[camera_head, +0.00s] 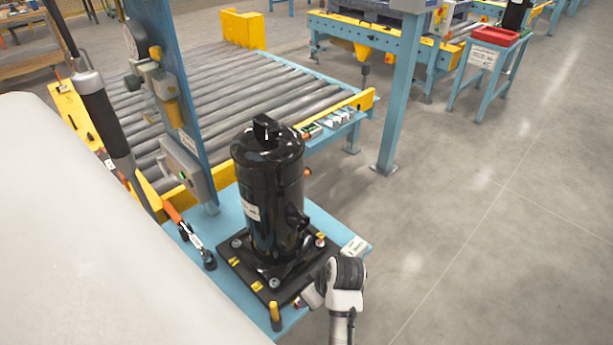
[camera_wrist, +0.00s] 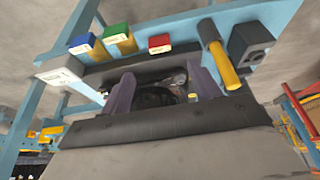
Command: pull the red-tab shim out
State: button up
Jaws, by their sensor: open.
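The red tab (camera_wrist: 160,43) shows in the wrist view on the blue bench edge, just beyond my fingertips and roughly between them across the picture. Its shim body is mostly hidden. A green tab (camera_wrist: 116,31) and a blue tab (camera_wrist: 81,43) are left of it. My gripper (camera_wrist: 160,68) is open, with nothing seen held between its fingers. I cannot tell whether a finger touches the bench. In the head view the black compressor (camera_head: 268,190) stands upright on its dark base plate (camera_head: 243,272), with my wrist at the plate's near right corner. I cannot pick out the red tab there.
A yellow-handled post (camera_wrist: 222,62) and a dark box (camera_wrist: 250,42) are right of the red tab. A white label block (camera_wrist: 60,72) is at the left. In the head view a roller conveyor (camera_head: 215,95) lies behind the blue bench (camera_head: 228,207). Open floor lies right.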

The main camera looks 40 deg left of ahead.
jog(key=x, duration=1.2)
